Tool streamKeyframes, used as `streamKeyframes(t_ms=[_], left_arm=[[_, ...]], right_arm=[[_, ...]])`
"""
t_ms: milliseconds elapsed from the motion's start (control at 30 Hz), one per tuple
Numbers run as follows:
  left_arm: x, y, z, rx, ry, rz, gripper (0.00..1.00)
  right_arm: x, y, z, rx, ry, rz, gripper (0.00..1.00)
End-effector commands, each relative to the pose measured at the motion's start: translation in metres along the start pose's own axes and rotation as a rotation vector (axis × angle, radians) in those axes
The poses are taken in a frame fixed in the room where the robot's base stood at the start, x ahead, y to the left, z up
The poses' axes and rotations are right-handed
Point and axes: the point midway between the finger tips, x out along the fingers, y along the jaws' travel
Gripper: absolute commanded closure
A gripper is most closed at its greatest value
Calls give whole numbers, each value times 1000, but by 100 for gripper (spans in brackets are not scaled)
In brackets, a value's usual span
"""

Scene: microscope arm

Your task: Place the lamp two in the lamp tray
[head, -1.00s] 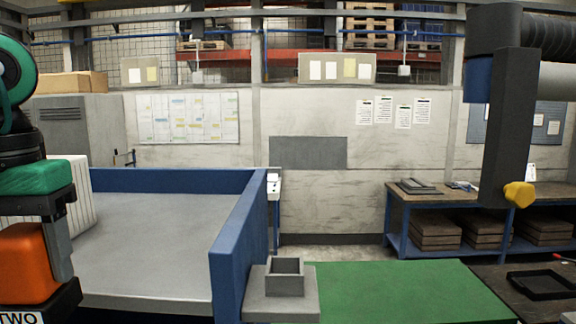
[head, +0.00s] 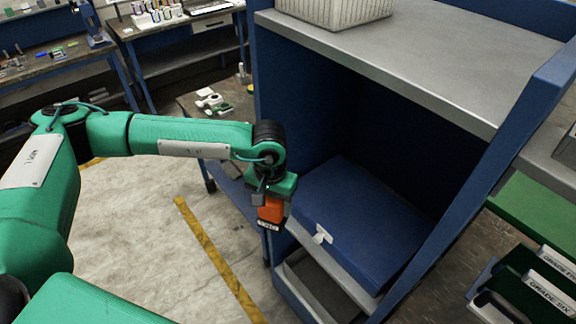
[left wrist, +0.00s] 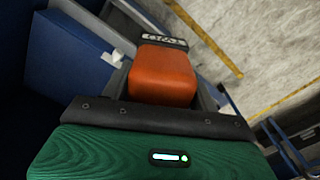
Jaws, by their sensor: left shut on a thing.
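Lamp two (head: 271,209) is an orange block with a dark end carrying a white label. It also shows in the left wrist view (left wrist: 163,75), where its label faces away from the gripper. My left gripper (head: 270,200) is shut on it, holding it in the air before the front of a blue cabinet. The lamp hangs label end down. I cannot tell which container is the lamp tray; a grey open tray-like space (head: 318,292) shows low in the cabinet, partly hidden by the shelf above. My right gripper is out of view.
The blue cabinet (head: 502,135) has a grey top (head: 430,60) bearing a pale ribbed bin (head: 335,8). A blue case (head: 365,215) with a white tag lies on its inner shelf. Green labelled bins (head: 535,285) are at lower right. Open floor lies left of the cabinet.

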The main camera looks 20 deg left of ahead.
Motion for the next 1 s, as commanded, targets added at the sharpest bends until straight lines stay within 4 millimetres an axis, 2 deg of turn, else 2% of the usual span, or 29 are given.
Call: streamKeyframes(t_ms=[33, 100, 300, 367, 600, 933, 1000], left_arm=[[21, -6, 1, -18, -6, -1, 70], [44, -13, 0, -36, -5, -1, 70], [104, -30, -2, -84, -3, -1, 70], [98, -24, -3, -70, 3, 6, 70], [97, -15, -4, -52, 7, 12, 70], [98, -27, -2, -79, -2, 4, 70], [118, -28, -3, -78, 1, 0, 70]], right_arm=[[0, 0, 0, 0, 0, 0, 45], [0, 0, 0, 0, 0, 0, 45], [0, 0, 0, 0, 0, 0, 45], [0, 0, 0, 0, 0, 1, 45], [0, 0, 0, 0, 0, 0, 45], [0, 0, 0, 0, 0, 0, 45], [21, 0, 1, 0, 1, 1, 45]])
